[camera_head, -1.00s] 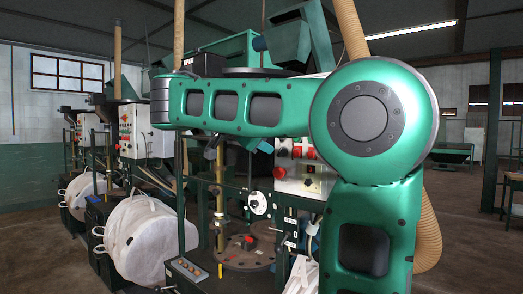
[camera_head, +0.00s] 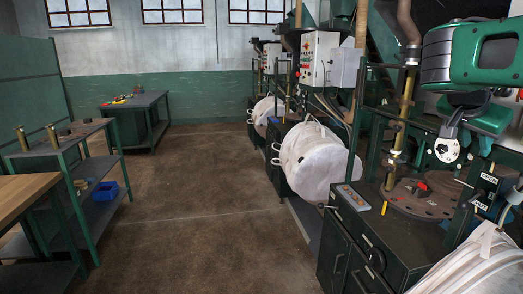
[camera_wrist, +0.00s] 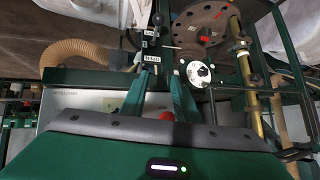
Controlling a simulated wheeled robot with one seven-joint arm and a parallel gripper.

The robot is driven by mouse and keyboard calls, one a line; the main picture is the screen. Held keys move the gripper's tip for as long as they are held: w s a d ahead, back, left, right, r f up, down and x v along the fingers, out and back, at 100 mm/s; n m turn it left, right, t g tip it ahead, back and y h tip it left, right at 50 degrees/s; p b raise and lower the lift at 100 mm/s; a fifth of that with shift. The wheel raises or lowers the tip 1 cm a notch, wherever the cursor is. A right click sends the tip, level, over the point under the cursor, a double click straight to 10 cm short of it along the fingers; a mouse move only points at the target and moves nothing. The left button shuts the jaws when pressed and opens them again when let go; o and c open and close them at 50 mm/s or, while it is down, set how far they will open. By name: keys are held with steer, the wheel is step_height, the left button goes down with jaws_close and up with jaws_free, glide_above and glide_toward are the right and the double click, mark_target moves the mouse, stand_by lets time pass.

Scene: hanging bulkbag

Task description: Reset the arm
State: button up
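My green arm shows at the upper right of the head view, cut off by the frame edge. In the wrist view my gripper (camera_wrist: 160,78) has two teal fingers that stand apart with nothing held between them. They point toward the bagging machine's frame and labels. A red knob shows near the base of the fingers. The machine's round brown plate (camera_wrist: 203,32) lies beyond the fingertips, up and to the right. In the head view the same plate (camera_head: 425,203) is below my arm.
White bulk bags (camera_head: 313,160) hang along a row of machines. A green machine cabinet (camera_head: 345,245) stands at the front right. A workbench (camera_head: 140,104) is at the back, and a shelf with a blue bin (camera_head: 104,192) is at left. The floor (camera_head: 200,205) between is clear.

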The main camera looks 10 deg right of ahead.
steer(key=s+a+f+n+g+y, duration=0.2)
steer(key=s+a+f+n+y, duration=0.2)
steer(key=s+a+f, duration=0.4)
steer(key=s+a+f+n+g+y, duration=0.2)
steer(key=s+a+f+n+y, duration=0.3)
steer(key=s+f, duration=0.8)
steer(key=a+f, duration=0.3)
steer(key=shift+s+a+f, duration=0.3)
steer(key=shift+f, duration=0.05)
steer(key=shift+w+f, duration=0.2)
steer(key=shift+w, duration=0.45)
